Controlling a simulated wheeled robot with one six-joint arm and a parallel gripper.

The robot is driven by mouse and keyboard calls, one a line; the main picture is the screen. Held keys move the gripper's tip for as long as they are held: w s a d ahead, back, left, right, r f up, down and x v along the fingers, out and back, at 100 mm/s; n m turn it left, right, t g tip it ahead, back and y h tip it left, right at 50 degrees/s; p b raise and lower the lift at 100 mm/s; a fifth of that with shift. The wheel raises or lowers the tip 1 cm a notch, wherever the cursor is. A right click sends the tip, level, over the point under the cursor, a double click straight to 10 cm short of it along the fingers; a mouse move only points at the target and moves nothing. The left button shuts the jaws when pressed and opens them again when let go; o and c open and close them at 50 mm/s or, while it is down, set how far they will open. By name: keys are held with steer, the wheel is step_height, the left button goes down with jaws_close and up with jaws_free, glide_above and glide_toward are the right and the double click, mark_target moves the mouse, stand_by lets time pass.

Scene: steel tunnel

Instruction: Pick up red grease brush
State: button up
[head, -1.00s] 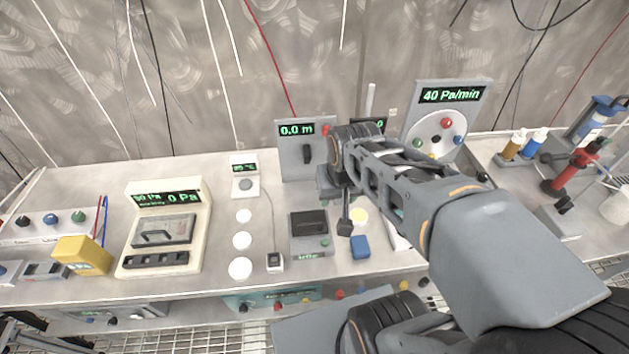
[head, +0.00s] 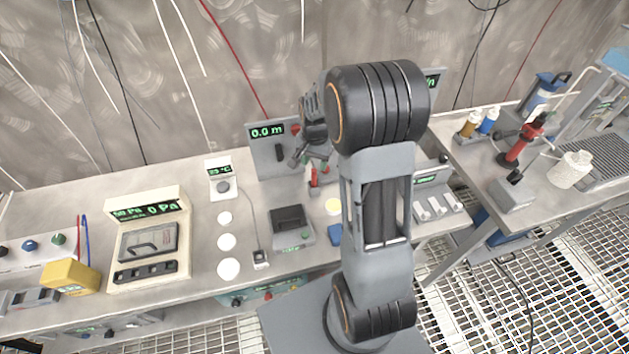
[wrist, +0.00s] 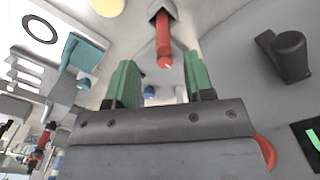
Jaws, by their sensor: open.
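A red handle (wrist: 164,42), which I take for the grease brush, shows at the top middle of the wrist view. Its upper end meets a dark grey piece. No bristles can be made out. In the head view a small red piece (head: 313,178) shows on the table just below my gripper (head: 314,158), probably the same thing. In the wrist view my gripper (wrist: 161,80) is open, with its green fingertips apart. The red handle lines up with the gap but lies beyond the tips, and nothing is held.
The grey 0.0 m panel (head: 267,148) stands close behind my gripper. A black-topped device (head: 288,222) and a blue block (head: 336,234) are near on the table. A red pump-like tool (head: 522,140) stands on the right bench. The table's left front has devices and white discs.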

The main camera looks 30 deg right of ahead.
mark_target(314, 169)
steer(key=shift+w+a+f+p, duration=0.1)
steer(key=shift+f+p, duration=0.25)
steer(key=shift+f, duration=1.45)
steer(key=shift+w+f+p, duration=0.1)
steer(key=shift+f+p, duration=0.2)
steer(key=shift+f, duration=1.45)
jaws_close()
